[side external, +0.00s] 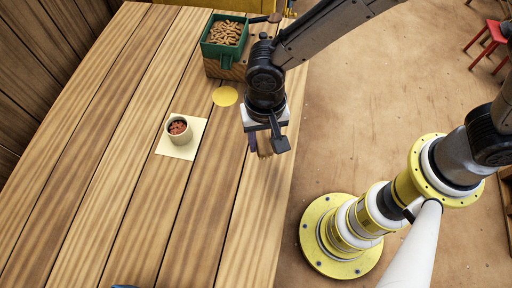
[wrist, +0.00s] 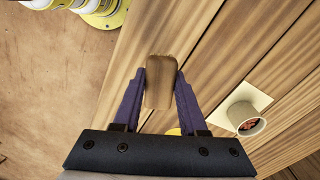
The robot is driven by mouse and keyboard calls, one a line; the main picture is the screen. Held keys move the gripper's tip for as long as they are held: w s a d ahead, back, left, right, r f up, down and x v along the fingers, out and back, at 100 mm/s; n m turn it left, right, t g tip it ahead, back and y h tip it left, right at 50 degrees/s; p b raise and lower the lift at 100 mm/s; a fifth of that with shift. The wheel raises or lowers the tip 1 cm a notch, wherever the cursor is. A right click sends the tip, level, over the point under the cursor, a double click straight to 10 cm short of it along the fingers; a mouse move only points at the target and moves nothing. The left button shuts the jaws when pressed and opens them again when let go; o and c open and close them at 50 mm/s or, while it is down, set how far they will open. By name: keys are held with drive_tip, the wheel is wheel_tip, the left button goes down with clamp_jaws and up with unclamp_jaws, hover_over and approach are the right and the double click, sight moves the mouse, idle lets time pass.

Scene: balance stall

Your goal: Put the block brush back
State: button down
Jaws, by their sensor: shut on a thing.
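The block brush (wrist: 161,68) is a brown block between the two purple fingers of my gripper (wrist: 160,86) in the wrist view. My gripper is shut on it. In the side external view my gripper (side external: 263,140) is over the right part of the plank table, and only a small brown bit of the brush (side external: 264,148) shows below the fingers. I cannot tell whether the brush touches the table. A flat yellow disc (side external: 225,96) lies on the table up and left of my gripper. It is mostly hidden by my gripper in the wrist view.
A pale cup (side external: 178,134) with reddish bits stands on a cream square (side external: 171,152) to the left. A green tray (side external: 220,52) of peanut-like pieces sits on a wooden block (side external: 222,70) at the back. The table (side external: 120,190) is clear at front left. Its edge is right of my gripper.

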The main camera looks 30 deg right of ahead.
sight(256, 158)
drive_tip(key=shift+w+a+f, duration=0.45)
drive_tip(key=shift+a+f, duration=0.05)
drive_tip(key=shift+f, duration=0.25)
drive_tip(key=shift+w+f, duration=0.1)
drive_tip(key=shift+f, duration=1.55)
drive_tip(key=shift+f, duration=0.2)
drive_tip(key=shift+c, duration=2.3)
unclamp_jaws()
drive_tip(key=shift+r, duration=0.1)
wheel_tip(256, 158, up, 12)
drive_tip(key=shift+r, duration=0.15)
